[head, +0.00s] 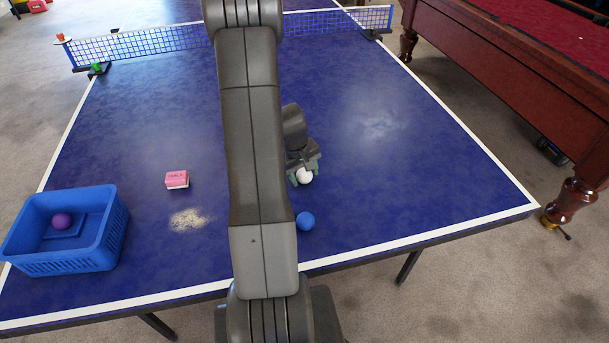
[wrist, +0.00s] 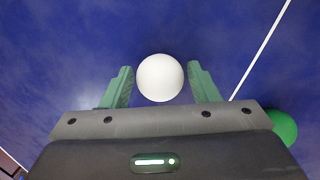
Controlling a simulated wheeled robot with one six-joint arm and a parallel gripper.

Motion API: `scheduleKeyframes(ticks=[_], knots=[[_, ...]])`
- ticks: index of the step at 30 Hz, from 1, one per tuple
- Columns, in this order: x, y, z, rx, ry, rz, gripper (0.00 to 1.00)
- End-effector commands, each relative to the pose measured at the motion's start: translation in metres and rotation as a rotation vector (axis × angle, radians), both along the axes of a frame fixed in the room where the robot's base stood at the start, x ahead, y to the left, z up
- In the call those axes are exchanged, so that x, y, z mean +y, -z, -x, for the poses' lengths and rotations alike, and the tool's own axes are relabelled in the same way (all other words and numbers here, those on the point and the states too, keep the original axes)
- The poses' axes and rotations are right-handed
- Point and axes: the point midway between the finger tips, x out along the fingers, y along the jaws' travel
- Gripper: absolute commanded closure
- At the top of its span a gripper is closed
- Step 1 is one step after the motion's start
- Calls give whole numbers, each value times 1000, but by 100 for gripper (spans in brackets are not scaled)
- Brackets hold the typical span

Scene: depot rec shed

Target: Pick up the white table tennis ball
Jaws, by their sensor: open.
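The white table tennis ball (head: 304,176) is at the middle of the blue table, just right of my arm in the head view. My gripper (head: 306,177) is open right at it. In the wrist view the white ball (wrist: 160,77) sits between the two green fingers of my gripper (wrist: 160,75), with a gap on each side. Whether the ball rests on the table is hard to tell. My gripper partly hides it in the head view.
A blue ball (head: 305,221) lies nearer than the white one. A pink-and-white block (head: 177,180) and a pale powdery patch (head: 188,220) lie left. A blue basket (head: 112,232) holds a purple ball (head: 61,221). The net (head: 150,41) crosses behind. A green ball (wrist: 283,126) shows at the wrist view's right.

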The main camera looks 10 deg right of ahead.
Motion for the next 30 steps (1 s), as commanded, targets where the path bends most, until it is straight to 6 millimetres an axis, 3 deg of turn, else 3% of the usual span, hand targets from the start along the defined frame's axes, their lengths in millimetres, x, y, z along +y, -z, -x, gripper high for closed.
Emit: scheduleKeyframes(ticks=[6, 11, 23, 30], knots=[[0, 0, 0, 0, 0, 0, 45], [0, 0, 0, 0, 0, 0, 77], [0, -4, -1, -2, 0, 0, 78], [0, -41, -2, -7, -1, 2, 78]])
